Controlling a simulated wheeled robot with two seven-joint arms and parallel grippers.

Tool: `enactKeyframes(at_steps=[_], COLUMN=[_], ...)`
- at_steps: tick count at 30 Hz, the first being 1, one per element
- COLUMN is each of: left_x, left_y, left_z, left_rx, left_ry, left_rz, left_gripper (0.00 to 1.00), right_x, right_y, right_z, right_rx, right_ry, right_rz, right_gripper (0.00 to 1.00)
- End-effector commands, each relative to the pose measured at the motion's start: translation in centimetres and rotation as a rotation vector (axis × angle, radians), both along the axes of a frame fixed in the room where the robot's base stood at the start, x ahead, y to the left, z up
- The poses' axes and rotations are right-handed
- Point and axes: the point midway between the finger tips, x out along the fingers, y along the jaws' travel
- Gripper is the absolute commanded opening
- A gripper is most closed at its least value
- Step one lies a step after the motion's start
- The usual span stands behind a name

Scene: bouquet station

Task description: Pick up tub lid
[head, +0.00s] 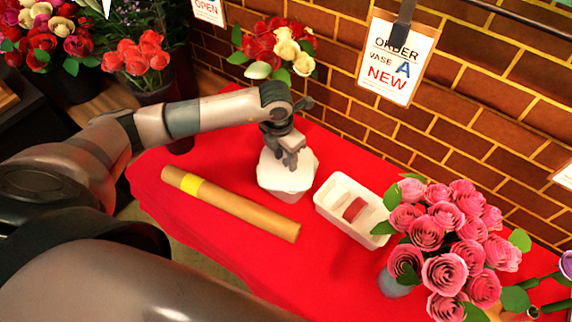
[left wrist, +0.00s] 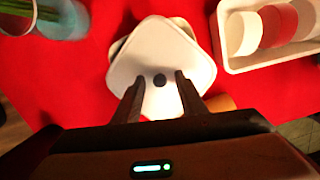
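The white tub lid (head: 290,165) sits on a pale tub (head: 288,196) on the red-covered table, left of the white tray. In the left wrist view the lid (left wrist: 150,57) is a rounded square with a small dark knob (left wrist: 159,80), turned somewhat askew to the tub beneath. My left gripper (head: 289,164) points down over the lid in the head view. In the left wrist view the left gripper (left wrist: 159,88) has its fingers apart, one on each side of the knob, with gaps showing. It holds nothing. My right gripper is in neither view.
A brown tube with a yellow band (head: 228,203) lies left of the tub. Pink roses (head: 447,238) stand front right. Red and cream flowers (head: 280,48) stand behind, near the brick wall (head: 470,112).

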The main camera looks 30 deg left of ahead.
Motion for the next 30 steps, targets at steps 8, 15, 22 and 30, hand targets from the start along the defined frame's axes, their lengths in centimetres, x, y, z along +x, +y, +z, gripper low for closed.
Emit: enactKeyframes(at_steps=[8,15,22,30], left_x=[0.0,0.0,0.2,-0.1], left_y=[0.0,0.0,0.0,-0.7], left_z=[0.0,0.1,0.9,4.2], left_rx=[0.0,0.0,0.0,-0.002], left_ry=[0.0,-0.001,-0.004,-0.005], left_rz=[0.0,0.0,0.001,-0.005], left_gripper=[0.0,0.0,0.0,0.0], right_x=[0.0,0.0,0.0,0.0], right_y=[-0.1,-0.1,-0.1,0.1], right_z=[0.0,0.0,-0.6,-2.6], right_rx=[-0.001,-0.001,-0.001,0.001], right_ry=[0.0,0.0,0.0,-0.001], right_rz=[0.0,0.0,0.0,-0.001], right_gripper=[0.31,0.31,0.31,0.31])
